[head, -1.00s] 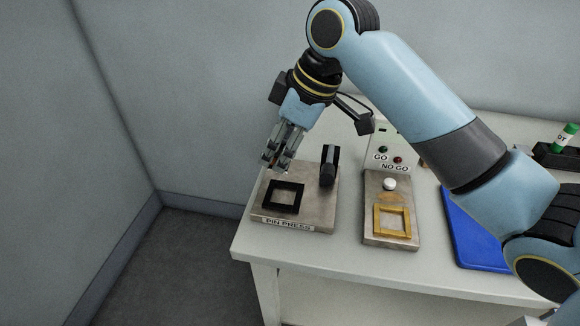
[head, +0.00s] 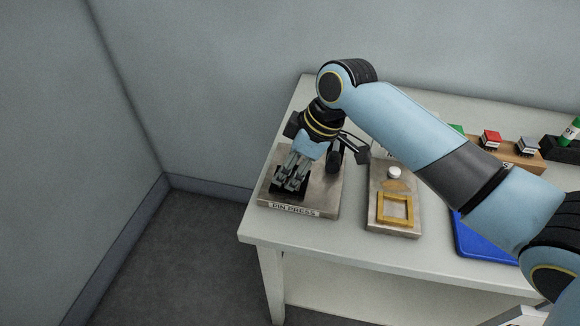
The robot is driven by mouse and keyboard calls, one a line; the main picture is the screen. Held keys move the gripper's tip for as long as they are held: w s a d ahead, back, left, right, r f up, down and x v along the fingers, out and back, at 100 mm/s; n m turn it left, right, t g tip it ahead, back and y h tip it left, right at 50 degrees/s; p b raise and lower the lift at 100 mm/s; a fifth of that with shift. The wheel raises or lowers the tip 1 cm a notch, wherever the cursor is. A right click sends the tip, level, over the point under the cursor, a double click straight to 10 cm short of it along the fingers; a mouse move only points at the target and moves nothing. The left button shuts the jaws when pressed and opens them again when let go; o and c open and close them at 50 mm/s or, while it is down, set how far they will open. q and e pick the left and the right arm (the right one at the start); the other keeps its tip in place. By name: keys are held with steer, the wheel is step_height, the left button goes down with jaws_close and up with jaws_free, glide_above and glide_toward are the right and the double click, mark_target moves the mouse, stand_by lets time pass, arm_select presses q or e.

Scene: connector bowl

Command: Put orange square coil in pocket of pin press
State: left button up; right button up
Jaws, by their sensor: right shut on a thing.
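The pin press (head: 326,204) is a grey metal plate with a "PIN PRESS" label on its front edge, near the table's left end. Its black square pocket frame (head: 285,199) is partly hidden under my right gripper. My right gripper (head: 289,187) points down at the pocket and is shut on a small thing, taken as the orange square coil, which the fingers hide. I cannot tell whether it touches the pocket. The press's black upright handle (head: 334,160) stands just behind and right of the gripper. My left gripper is out of view.
A GO/NO GO gauge plate (head: 377,220) with a yellow square frame (head: 394,209) sits right of the press. A wooden rack (head: 520,155) with coloured connectors stands at the back right. The table's front-left edge is close to the press.

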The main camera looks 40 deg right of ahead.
steer(key=o, duration=1.1)
steer(key=shift+f, duration=0.1)
steer(key=shift+o, duration=0.2)
steer(key=v, duration=1.2)
